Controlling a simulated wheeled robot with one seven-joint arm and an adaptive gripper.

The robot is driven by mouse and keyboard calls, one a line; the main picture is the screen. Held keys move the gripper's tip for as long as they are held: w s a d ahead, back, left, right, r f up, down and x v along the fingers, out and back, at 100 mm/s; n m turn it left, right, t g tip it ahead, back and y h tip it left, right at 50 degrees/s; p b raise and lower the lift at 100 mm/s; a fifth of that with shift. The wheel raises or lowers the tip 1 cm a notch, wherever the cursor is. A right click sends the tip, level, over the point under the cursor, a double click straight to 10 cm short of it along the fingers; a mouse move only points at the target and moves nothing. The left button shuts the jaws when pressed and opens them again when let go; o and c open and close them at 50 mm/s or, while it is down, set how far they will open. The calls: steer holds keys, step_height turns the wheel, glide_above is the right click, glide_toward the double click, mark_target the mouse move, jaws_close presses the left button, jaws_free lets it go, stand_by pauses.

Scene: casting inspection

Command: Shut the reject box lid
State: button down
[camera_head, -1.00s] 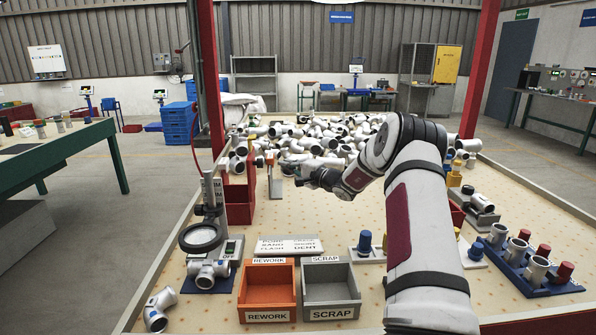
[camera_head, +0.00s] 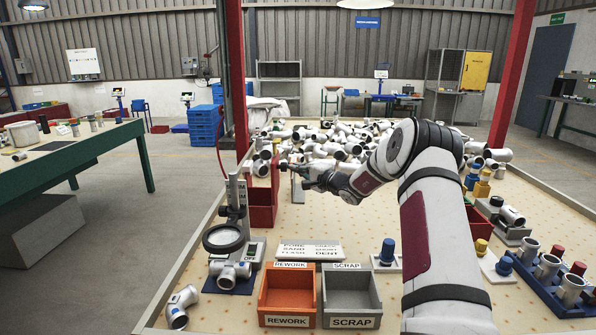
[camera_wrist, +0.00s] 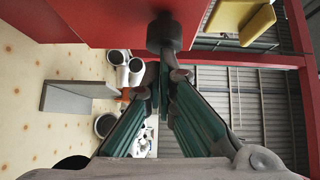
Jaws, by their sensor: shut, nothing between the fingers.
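The red reject box (camera_head: 260,216) stands on the table left of centre, behind the magnifier stand. In the head view my gripper (camera_head: 290,168) is just right of the lid's upper part.
A large pile of pale pipe fittings (camera_head: 345,140) lies behind my gripper. The magnifier stand (camera_head: 228,238) is in front of the box. The orange rework bin (camera_head: 270,298) and grey scrap bin (camera_head: 376,297) stand at the front. The table between box and arm is mostly clear.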

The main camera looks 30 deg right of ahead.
steer(key=shift+w+a+r, duration=0.15)
steer(key=shift+a+r, duration=0.05)
steer(key=w+a+r+n+g+h+p, duration=0.25)
steer(key=w+a+n+g, duration=0.25)
steer(key=a, duration=0.3)
steer(key=w+a+f+n+g+h+b, duration=0.3)
steer(key=w+a+f+g+h+b, duration=0.1)
steer(key=a, duration=0.3)
steer(key=shift+w+f+h+b, duration=0.6)
steer(key=shift+f+b, duration=0.2)
steer(key=shift+f, duration=0.1)
steer(key=shift+r, duration=0.1)
